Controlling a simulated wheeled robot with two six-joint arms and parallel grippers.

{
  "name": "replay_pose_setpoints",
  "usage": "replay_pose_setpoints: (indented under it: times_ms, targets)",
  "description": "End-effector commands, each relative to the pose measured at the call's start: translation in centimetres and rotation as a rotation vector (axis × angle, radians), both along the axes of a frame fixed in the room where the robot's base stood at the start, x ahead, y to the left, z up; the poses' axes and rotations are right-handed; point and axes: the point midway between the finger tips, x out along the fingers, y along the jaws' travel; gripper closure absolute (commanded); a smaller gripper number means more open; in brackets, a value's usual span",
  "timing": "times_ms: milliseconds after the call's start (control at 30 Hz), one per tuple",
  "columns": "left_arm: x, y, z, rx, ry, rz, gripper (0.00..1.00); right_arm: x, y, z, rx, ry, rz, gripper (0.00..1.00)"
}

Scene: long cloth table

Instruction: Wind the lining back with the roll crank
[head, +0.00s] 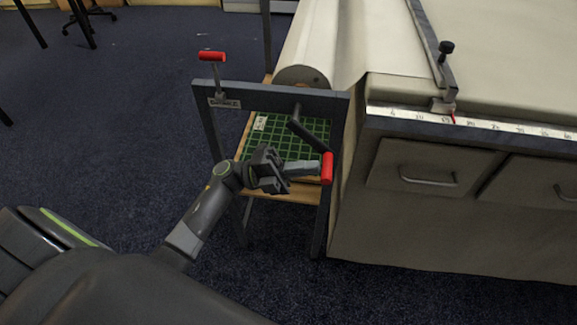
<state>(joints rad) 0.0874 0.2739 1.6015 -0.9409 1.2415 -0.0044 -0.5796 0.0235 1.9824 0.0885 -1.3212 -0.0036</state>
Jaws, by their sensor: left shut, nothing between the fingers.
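The roll of cream lining (318,35) lies in a dark metal frame (270,98) at the left end of the long table. The roll crank (308,132) is a dark bent arm on the frame's front bar, with a red handle (327,168) at its lower end, hanging down to the right. My left gripper (314,168) is shut and empty, with its fingertips close beside the red handle's left side. I cannot tell whether they touch it. My right gripper is out of view.
A red-topped lever (212,57) with a small label stands on the frame's left corner. A green gridded mat (285,140) lies on a wooden shelf below the roll. The cloth table (500,60) has a ruler edge (480,125) and drawers (425,170).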

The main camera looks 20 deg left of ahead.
Motion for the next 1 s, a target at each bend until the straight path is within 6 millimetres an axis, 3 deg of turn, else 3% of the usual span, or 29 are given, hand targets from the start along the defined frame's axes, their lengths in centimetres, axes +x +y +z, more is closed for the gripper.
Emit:
replay_pose_setpoints:
  times_ms: [167, 800, 1000]
  targets:
    - [0.3, -0.9, 0.4, 0.000, 0.001, 0.000, 1.00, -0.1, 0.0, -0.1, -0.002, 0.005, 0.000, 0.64]
    - [0.4, -1.3, 0.4, -0.040, -0.012, 0.000, 1.00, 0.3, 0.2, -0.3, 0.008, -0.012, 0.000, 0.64]
    - [0.6, -2.0, 0.6, -0.136, -0.038, 0.000, 1.00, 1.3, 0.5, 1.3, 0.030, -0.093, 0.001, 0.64]
